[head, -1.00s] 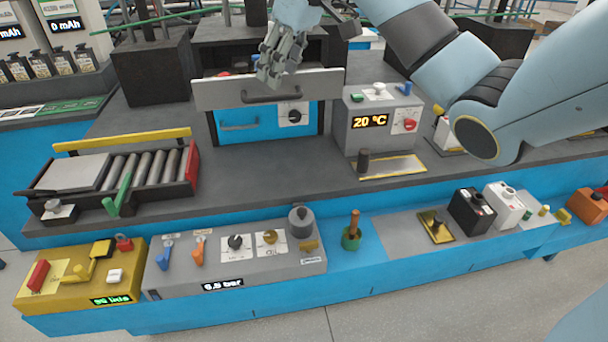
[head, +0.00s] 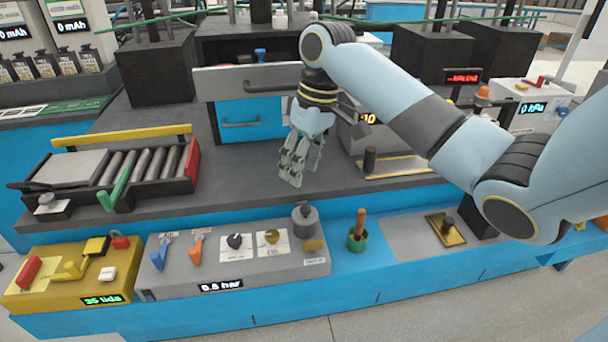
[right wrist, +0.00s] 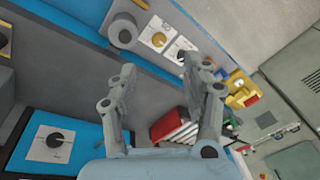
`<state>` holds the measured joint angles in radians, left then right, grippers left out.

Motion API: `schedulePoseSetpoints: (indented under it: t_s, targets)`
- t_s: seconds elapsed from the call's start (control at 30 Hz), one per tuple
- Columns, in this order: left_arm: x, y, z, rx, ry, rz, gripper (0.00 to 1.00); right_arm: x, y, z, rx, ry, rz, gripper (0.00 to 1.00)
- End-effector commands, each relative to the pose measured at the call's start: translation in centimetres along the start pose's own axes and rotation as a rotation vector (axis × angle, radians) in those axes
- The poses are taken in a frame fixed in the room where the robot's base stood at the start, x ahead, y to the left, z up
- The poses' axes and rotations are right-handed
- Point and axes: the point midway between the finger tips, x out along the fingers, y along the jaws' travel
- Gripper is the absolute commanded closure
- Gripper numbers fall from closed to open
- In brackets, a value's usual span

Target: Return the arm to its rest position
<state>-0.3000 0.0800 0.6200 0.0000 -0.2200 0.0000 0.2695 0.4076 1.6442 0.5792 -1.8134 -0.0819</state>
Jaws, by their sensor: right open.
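My right arm (head: 400,95) reaches in from the right, over the workbench, with its elbow bent and its forearm pointing down. My right gripper (head: 293,180) hangs fingers down over the dark bench top, in front of the blue drawer front (head: 245,122). In the right wrist view its two fingers (right wrist: 158,70) are spread apart with nothing between them. My left gripper is in neither current view.
A grey panel with a bar handle (head: 225,84) stands just behind the gripper. A roller tray (head: 135,172) is at left. A grey control box (head: 220,262), a yellow box (head: 75,270) and a green pot (head: 357,240) line the front ledge. Dark bench between is clear.

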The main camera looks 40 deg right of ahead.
Motion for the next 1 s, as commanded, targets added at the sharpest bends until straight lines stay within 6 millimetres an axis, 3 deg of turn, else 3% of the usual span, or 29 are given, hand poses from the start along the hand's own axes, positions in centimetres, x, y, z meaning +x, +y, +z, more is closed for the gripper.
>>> schedulePoseSetpoints:
  t_s: [0.2, 0.77, 0.87, 0.97, 1.0]
  targets:
    - [0.3, 0.0, 0.0, 0.0, 0.0, 0.0, 0.6, 1.1, 0.0, 0.5, 0.008, -0.011, -0.004, 0.51]
    - [0.4, 0.1, 0.0, 0.0, 0.0, 0.0, 0.6, 1.3, 0.0, 0.6, 0.009, -0.013, -0.004, 0.51]
    - [1.2, 0.1, 0.1, 0.0, 0.0, 0.0, 0.6, 3.1, -0.1, 1.8, 0.012, -0.035, -0.012, 0.51]
    - [2.9, 0.3, 0.3, 0.0, 0.0, 0.0, 0.6, 7.5, -0.9, 4.6, 0.025, -0.096, -0.044, 0.51]
    - [3.7, 0.3, 0.4, 0.0, 0.0, 0.001, 0.6, 9.9, -1.1, 6.3, 0.039, -0.137, -0.058, 0.51]
